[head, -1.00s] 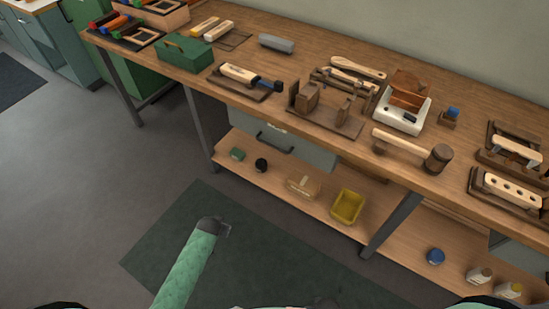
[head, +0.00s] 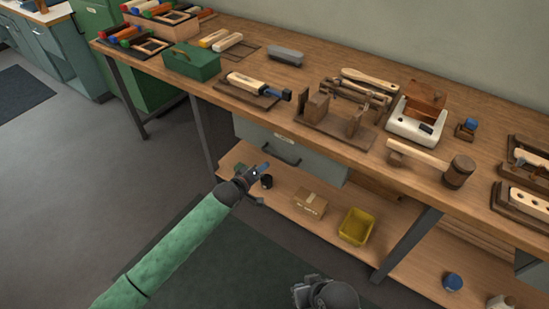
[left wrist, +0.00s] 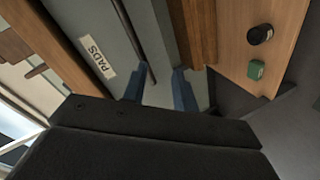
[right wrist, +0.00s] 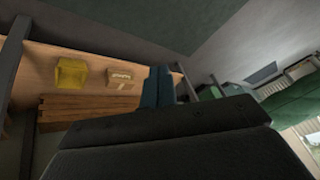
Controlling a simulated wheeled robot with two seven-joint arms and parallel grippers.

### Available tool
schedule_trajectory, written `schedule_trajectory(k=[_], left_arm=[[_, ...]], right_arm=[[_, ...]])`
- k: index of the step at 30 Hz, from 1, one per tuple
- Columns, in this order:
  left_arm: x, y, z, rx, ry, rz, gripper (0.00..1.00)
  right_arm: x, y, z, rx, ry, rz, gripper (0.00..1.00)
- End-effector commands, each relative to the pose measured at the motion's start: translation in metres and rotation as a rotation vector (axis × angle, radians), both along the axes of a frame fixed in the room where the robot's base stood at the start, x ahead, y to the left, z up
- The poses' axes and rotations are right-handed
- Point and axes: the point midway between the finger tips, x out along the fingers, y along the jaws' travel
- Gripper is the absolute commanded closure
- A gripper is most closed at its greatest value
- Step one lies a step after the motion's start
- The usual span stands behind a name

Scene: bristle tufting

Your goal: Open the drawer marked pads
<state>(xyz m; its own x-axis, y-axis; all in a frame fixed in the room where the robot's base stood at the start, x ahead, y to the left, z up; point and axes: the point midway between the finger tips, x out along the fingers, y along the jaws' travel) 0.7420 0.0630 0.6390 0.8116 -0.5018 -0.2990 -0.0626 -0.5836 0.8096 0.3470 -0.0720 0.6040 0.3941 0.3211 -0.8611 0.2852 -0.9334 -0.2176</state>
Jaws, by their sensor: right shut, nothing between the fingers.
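The grey drawer (head: 322,163) hangs under the workbench and looks shut. Its label reads PADS in the left wrist view (left wrist: 97,57). A dark bar handle (head: 280,152) runs across its front and also shows in the left wrist view (left wrist: 131,35). My left gripper (head: 264,168) is in front of the drawer, just below the handle in the head view. In the left wrist view its blue fingers (left wrist: 159,86) are apart, with the handle's end between or just beyond their tips; contact is unclear. My right gripper (right wrist: 157,85) is shut and empty, away from the drawer.
The lower shelf holds a cardboard box (head: 310,203), a yellow bin (head: 356,227), a black round item (head: 267,181) and a green block (left wrist: 256,69). A bench leg (head: 408,243) stands to the right. The benchtop (head: 330,66) carries tools. Floor in front is open.

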Motion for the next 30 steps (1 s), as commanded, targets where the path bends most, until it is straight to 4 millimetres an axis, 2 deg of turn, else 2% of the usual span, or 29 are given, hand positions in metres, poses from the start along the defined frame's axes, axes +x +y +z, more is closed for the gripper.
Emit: schedule_trajectory(k=[6, 10, 17, 30], left_arm=[[0.001, -0.006, 0.017, -0.342, 0.119, 0.07, 0.71], [0.001, -0.007, 0.02, -0.456, 0.176, 0.096, 0.71], [0.006, -0.01, 0.019, -0.512, 0.211, 0.115, 0.71], [0.051, -0.039, 0.008, -0.508, 0.21, 0.115, 0.71]], right_arm=[[-0.01, -0.001, 0.0, -0.011, 0.056, 0.015, 1.0], [-0.013, -0.002, -0.002, -0.015, 0.068, 0.018, 1.0], [-0.013, -0.003, -0.001, -0.017, 0.07, 0.016, 1.0], [-0.015, -0.011, 0.007, -0.036, 0.088, 0.01, 1.0]])
